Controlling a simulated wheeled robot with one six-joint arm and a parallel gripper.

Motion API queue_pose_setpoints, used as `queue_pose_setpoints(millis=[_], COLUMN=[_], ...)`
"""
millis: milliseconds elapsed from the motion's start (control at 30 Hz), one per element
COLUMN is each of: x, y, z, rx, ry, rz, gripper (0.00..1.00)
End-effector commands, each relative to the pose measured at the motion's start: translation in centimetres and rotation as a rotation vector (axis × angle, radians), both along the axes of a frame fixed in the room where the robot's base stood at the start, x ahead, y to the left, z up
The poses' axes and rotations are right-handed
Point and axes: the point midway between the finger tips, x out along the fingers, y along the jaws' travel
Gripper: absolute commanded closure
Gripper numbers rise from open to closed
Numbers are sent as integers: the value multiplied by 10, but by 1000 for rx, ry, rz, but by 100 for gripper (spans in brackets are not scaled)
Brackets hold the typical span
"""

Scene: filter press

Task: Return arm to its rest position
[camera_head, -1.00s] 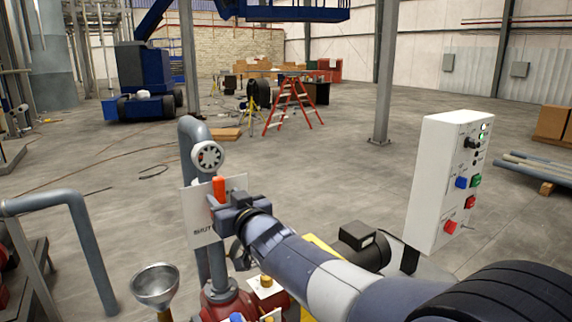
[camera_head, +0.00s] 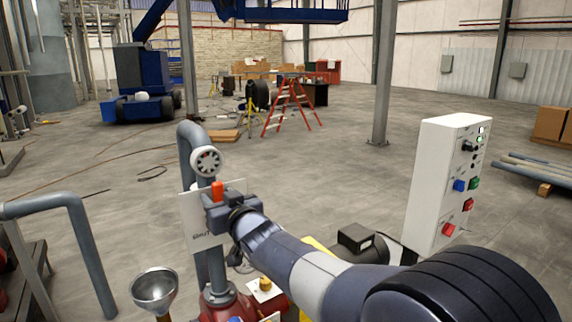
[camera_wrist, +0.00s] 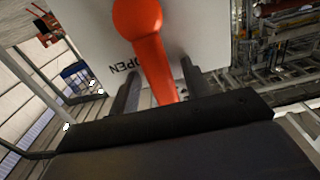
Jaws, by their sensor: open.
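My gripper (camera_head: 216,198) is at the white sign plate (camera_head: 194,226) beside a grey pipe in the head view. An orange-red lever handle (camera_head: 217,187) stands up just past it. In the wrist view my gripper (camera_wrist: 158,70) has its two dark fingers apart, with the orange lever (camera_wrist: 148,48) between them. Whether a finger touches the lever is not clear. The plate (camera_wrist: 90,25) behind it shows the word OPEN in the wrist view. My arm runs from the lower right to the lever and hides part of the pipework below.
A white control box (camera_head: 440,180) with coloured buttons stands right of my arm. A metal funnel (camera_head: 154,288) and a bent grey pipe (camera_head: 85,245) are at lower left. Open floor lies beyond.

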Motion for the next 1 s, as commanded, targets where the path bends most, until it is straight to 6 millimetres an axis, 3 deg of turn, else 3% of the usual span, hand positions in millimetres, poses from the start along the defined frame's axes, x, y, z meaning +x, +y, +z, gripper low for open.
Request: queue_pose_setpoints(millis=[700, 1000], x=[-85, -44], y=[-58, -29], z=[-1, 0], rx=[1, 0], ry=[0, 4], rz=[-2, 1], gripper=[55, 55])
